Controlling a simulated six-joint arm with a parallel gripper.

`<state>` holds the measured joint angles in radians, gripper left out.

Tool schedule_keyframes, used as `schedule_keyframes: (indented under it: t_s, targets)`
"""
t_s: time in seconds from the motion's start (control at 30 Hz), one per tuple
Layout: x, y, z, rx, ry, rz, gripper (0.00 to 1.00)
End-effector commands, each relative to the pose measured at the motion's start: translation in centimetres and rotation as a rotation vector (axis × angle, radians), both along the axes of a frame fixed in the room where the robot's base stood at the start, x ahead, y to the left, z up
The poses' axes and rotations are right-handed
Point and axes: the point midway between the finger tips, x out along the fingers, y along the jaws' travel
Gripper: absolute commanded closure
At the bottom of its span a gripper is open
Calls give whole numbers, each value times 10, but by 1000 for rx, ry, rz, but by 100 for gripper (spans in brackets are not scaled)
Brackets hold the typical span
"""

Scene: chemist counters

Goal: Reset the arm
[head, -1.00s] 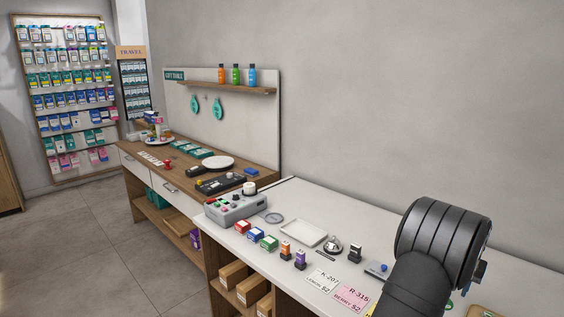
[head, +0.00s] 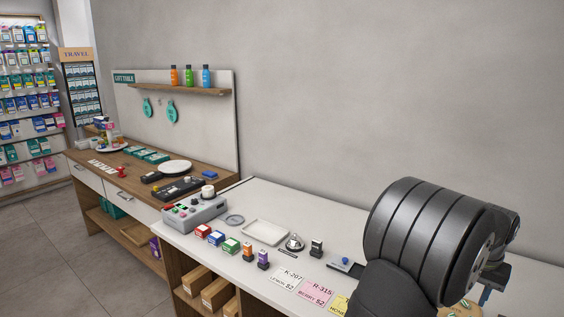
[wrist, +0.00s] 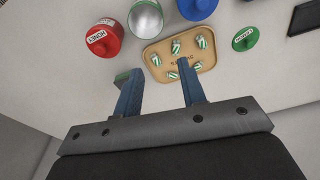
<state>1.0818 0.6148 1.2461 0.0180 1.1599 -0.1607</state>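My gripper (wrist: 159,95) shows in the wrist view with its two blue fingers wide apart and nothing between them. It hangs above the white counter (wrist: 60,80). Past the fingertips lies a tan tray (wrist: 184,47) with several small green-and-white pieces on it. In the head view my dark arm (head: 425,240) covers the right part of the counter, and the gripper is mostly hidden behind it.
A red jar (wrist: 103,38), a silver dome (wrist: 146,18), a blue object (wrist: 198,8) and a green lid (wrist: 246,39) stand around the tan tray. In the head view, a white tray (head: 265,233), a bell (head: 295,243) and price cards (head: 316,291) lie left of my arm.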

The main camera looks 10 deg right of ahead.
Motion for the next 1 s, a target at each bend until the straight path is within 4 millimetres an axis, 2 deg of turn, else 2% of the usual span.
schedule_keyframes:
  t_s: [0.1, 0.37, 0.7, 1.0]
  targets:
    - [-25, -1, 6, 0, 0, -43, 63]
    - [-76, 2, 16, 0, -1, -132, 63]
    - [-142, 13, 28, 1, -2, -254, 63]
    - [-86, 11, -5, 4, 0, -247, 63]
